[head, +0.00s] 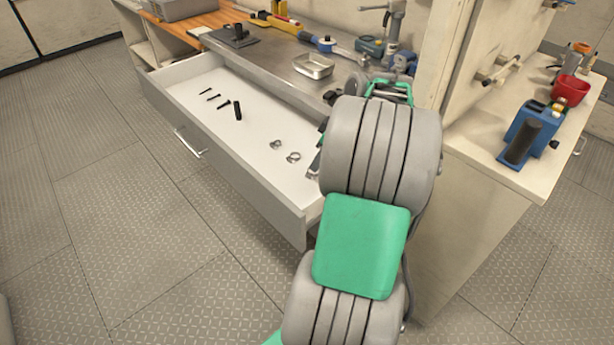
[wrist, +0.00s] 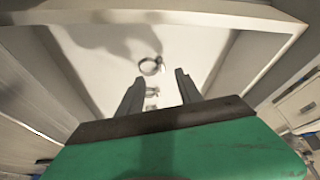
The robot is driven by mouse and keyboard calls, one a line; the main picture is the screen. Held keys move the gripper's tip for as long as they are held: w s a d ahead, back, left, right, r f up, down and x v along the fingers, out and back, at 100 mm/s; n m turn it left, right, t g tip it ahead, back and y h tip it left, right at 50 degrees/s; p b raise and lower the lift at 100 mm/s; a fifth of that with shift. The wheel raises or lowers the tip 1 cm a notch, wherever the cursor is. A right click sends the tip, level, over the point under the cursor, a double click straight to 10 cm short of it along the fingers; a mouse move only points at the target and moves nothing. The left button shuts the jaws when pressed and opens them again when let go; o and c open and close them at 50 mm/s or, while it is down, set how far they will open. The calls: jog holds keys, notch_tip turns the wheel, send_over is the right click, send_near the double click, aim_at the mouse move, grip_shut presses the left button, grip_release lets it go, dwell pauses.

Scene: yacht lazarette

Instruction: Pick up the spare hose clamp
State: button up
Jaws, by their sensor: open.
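Two small metal ring-shaped hose clamps lie on the white floor of the open drawer. In the head view one clamp (head: 293,157) is nearer my arm and the other clamp (head: 276,144) is just left of and behind it. I cannot tell which is the spare. In the wrist view one ring (wrist: 151,66) lies just beyond my fingertips, and a smaller clamp (wrist: 152,91) shows between the fingers. My gripper (wrist: 160,75) is open and empty above the drawer floor. In the head view my arm hides most of it.
The drawer (head: 229,184) has raised walls around the clamps. Several dark screws and a black cylinder (head: 237,110) lie farther left in it. The worktop above holds a metal tray (head: 313,66) and tools. A side counter (head: 477,147) stands right of my arm.

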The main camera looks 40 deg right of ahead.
aim_at(311, 174)
jog(key=x, duration=0.6)
jog(key=shift+w+f, duration=0.1)
jog(key=shift+f, duration=0.3)
grip_shut()
